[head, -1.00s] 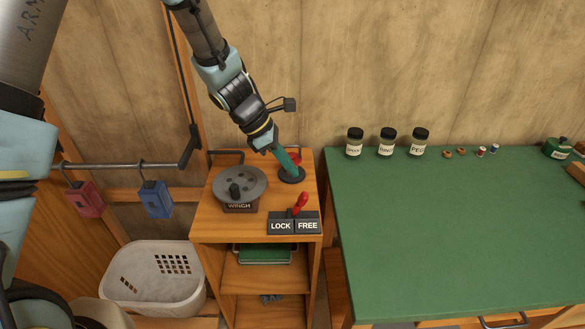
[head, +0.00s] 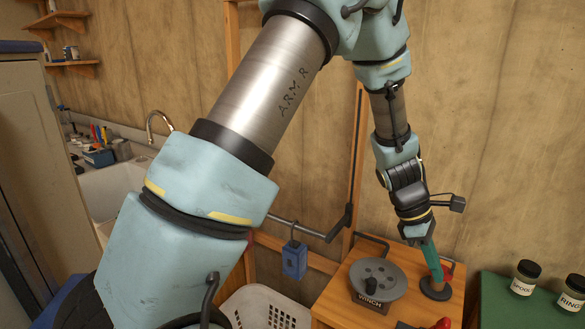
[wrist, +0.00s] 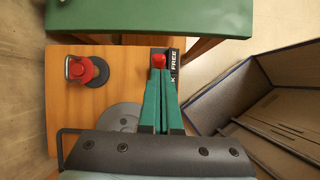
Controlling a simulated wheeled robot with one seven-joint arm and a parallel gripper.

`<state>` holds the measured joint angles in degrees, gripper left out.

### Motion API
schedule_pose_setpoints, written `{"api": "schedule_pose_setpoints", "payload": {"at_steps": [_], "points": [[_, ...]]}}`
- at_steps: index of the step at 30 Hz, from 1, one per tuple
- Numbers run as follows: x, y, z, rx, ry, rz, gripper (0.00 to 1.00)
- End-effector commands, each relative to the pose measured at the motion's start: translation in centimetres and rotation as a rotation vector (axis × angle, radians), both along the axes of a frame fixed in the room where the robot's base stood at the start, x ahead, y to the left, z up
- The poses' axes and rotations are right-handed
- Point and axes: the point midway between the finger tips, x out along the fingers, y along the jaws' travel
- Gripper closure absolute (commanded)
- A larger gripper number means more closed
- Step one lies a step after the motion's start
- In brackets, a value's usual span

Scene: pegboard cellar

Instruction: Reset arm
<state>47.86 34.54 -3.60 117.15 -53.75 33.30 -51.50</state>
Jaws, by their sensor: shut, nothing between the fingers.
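My arm fills the middle of the head view. It reaches over a small wooden stand (head: 335,296) at the lower right. My gripper (head: 432,262) points down above the stand, its green fingers together with nothing between them. In the wrist view my gripper (wrist: 159,70) also shows shut, its tips in line with a small red knob (wrist: 158,60). I cannot tell whether they touch it.
The stand carries a grey winch wheel (head: 379,279), a red-handled fixture on a dark round base (head: 436,289) and a lever labelled FREE (wrist: 175,60). A green table (head: 500,308) with jars (head: 524,277) stands right. A blue padlock-like block (head: 294,260) hangs from a rail above a white basket (head: 265,308).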

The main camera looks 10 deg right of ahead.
Motion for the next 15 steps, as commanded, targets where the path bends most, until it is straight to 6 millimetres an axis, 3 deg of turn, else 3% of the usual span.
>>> {"api": "schedule_pose_setpoints", "payload": {"at_steps": [5, 9, 15], "points": [[5.6, 9.3, 0.8, 0.013, -0.191, -0.150, 1.00], [8.8, 19.1, 1.6, 0.064, -0.362, -0.338, 1.00], [9.4, 32.5, 2.3, 0.177, -0.539, -0.633, 1.00]]}}
